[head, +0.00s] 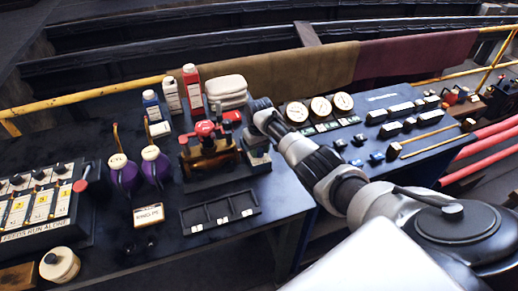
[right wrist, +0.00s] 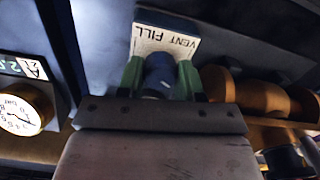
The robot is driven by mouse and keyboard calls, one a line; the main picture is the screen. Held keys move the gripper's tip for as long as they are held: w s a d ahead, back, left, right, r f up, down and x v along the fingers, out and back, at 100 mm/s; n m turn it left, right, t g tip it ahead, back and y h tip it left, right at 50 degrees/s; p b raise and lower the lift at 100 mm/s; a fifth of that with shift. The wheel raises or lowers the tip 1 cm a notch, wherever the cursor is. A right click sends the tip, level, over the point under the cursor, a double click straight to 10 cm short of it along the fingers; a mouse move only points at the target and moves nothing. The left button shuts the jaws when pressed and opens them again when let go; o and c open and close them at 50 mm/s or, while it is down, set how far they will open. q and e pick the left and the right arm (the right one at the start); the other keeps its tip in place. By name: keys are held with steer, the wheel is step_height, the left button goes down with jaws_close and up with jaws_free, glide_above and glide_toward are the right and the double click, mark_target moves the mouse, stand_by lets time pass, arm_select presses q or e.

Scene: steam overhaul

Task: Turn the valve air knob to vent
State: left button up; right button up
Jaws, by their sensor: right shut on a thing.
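The valve air knob (right wrist: 158,72) is a dark blue knob in front of a pale plate (right wrist: 166,42) lettered VENT and FILL, seen upside down in the right wrist view. My right gripper (right wrist: 160,80) is shut on the knob, with one green finger on each side of it. I cannot tell which word the knob points to. In the head view my right gripper (head: 257,140) reaches down to a small block just right of the brass valve (head: 210,152) with red knobs, and hides the knob. My left gripper is not in view.
Three round gauges (head: 320,108) stand to the right of my gripper. Red and white bottles (head: 192,88) and folded cloths (head: 227,90) are behind. Purple oil cans (head: 157,165) stand to the left. A black compartment tray (head: 220,210) lies in front, near the bench edge.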

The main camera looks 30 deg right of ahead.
mark_target(259, 150)
stand_by(0.5)
steer(key=o, duration=0.9)
steer(key=shift+r, duration=0.1)
step_height(259, 150, up, 11)
steer(key=shift+f+b, duration=0.15)
steer(key=shift+b, duration=0.35)
